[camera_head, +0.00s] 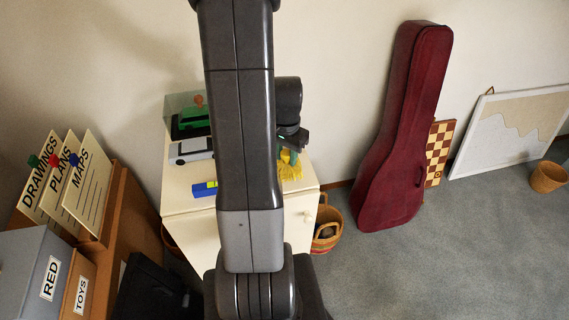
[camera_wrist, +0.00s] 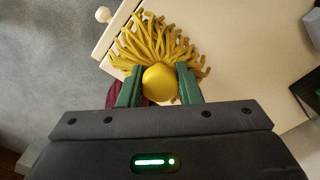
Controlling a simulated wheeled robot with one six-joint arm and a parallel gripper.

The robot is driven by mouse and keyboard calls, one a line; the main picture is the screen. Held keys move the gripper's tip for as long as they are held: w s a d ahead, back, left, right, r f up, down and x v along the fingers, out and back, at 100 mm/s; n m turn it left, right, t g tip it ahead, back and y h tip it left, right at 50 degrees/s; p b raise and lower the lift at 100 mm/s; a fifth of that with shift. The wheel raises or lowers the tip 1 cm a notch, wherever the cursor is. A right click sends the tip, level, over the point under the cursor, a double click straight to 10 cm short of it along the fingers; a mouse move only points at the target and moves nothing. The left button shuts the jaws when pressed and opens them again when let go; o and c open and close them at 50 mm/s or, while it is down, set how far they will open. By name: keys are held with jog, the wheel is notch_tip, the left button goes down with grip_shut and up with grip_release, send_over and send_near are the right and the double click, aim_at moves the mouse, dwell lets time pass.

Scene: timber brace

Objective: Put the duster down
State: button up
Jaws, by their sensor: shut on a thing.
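The duster (camera_wrist: 160,50) has yellow strands spread out in a fan and a rounded yellow part between the green fingers in the wrist view. My gripper (camera_wrist: 159,84) is shut on it. The strands are over the front edge area of the cream cabinet top (camera_wrist: 220,60); I cannot tell whether they touch it. In the head view the duster (camera_head: 290,170) shows at the right end of the cabinet top, just below my gripper (camera_head: 289,153), partly hidden by my arm.
On the cabinet stand a green toy vehicle (camera_head: 191,122) in a clear case, a grey toy car (camera_head: 191,150) and a blue and yellow object (camera_head: 204,189). A red instrument case (camera_head: 405,130) leans on the wall at right. A basket (camera_head: 327,230) stands beside the cabinet.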

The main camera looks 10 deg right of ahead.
aim_at(286, 162)
jog(key=shift+f, duration=2)
jog(key=shift+f, duration=0.1)
jog(key=shift+f, duration=0.15)
jog(key=o, duration=1.1)
notch_tip(286, 162, up, 12)
jog(key=shift+r, duration=0.25)
